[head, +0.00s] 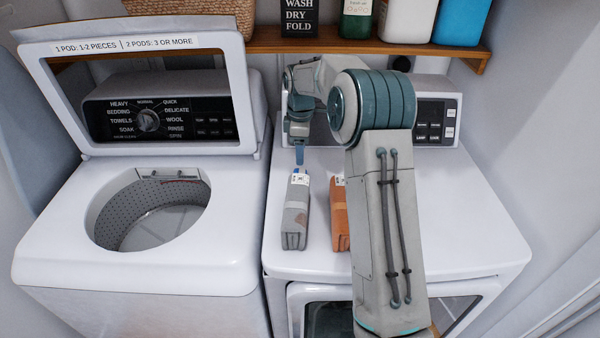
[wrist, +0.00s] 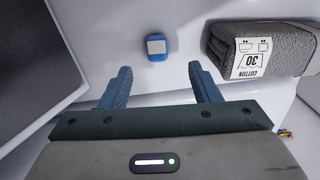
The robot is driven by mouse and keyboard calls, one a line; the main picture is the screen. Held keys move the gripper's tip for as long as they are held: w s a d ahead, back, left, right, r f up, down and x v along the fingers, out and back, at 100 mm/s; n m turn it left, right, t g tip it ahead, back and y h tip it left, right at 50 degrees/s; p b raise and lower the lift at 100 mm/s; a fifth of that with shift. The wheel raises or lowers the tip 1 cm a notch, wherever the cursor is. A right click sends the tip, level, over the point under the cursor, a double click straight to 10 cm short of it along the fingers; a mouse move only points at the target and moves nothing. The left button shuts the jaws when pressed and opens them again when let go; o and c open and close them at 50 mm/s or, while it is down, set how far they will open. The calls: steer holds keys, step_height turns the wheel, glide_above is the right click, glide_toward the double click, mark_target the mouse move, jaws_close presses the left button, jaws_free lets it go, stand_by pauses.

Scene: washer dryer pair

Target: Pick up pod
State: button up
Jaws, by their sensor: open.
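The pod is a small blue and white block (wrist: 157,48) on the white dryer top, seen in the wrist view. It lies a little beyond my fingertips, roughly in line with the gap between them, and touches neither finger. My gripper (wrist: 157,78) is open and empty, with blue fingers spread apart. In the head view my gripper (head: 299,154) points down over the back left of the dryer top (head: 450,220), just behind the grey folded cloth.
A grey folded cloth (head: 296,215) with a label, also in the wrist view (wrist: 285,50), lies near the pod. An orange folded cloth (head: 339,220) is partly hidden by my arm. The washer (head: 225,240) stands left, lid open. A wooden shelf (head: 350,42) with containers hangs behind.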

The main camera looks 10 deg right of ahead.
steer(key=shift+w+f+p, duration=0.15)
steer(key=shift+f+p, duration=0.35)
steer(key=shift+f, duration=1.45)
steer(key=shift+w+f+p, duration=0.1)
steer(key=shift+f+p, duration=0.4)
steer(key=shift+f, duration=1.4)
steer(key=c, duration=1.1)
